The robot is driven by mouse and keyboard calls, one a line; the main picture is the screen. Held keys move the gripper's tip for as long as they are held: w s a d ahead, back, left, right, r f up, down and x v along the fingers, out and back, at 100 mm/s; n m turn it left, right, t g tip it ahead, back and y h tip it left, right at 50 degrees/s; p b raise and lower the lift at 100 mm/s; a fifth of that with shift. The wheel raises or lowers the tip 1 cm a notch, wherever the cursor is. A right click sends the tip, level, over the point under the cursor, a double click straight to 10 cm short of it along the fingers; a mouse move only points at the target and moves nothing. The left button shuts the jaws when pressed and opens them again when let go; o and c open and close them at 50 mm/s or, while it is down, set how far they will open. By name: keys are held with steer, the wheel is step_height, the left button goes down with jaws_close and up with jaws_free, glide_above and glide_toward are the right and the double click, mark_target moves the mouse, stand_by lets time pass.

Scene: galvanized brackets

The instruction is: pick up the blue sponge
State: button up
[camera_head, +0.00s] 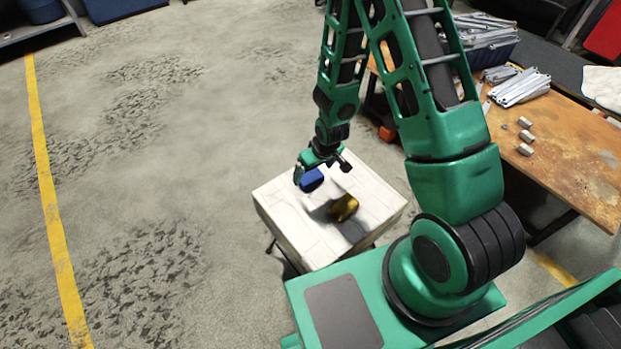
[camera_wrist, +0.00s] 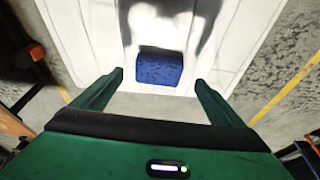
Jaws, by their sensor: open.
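The blue sponge (camera_head: 312,180) lies on a small white-topped table (camera_head: 290,228), near its far left part in the head view. In the wrist view the blue sponge (camera_wrist: 160,68) shows ahead of and between the two fingers, apart from both. My gripper (camera_head: 322,167) is over the far side of the table, close to the sponge. In the wrist view my gripper (camera_wrist: 159,77) is open, with nothing between the fingertips. In the head view the gripper partly hides the sponge's upper edge.
A yellow-brown object (camera_head: 344,207) lies on the white table near the sponge. A rusty workbench (camera_head: 575,165) with galvanized brackets (camera_head: 521,87) and a dark blue bin (camera_head: 493,54) stands at the right. The floor left of the table is open, with a yellow line (camera_head: 47,190).

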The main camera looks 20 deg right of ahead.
mark_target(311, 176)
steer(key=shift+w+x, duration=0.1)
steer(key=shift+x, duration=1.3)
steer(key=shift+w+x, duration=0.15)
steer(key=shift+x, duration=1.25)
steer(key=shift+d+r, duration=0.1)
steer(key=shift+r, duration=0.05)
steer(key=shift+c, duration=0.7)
steer(key=c, duration=1)
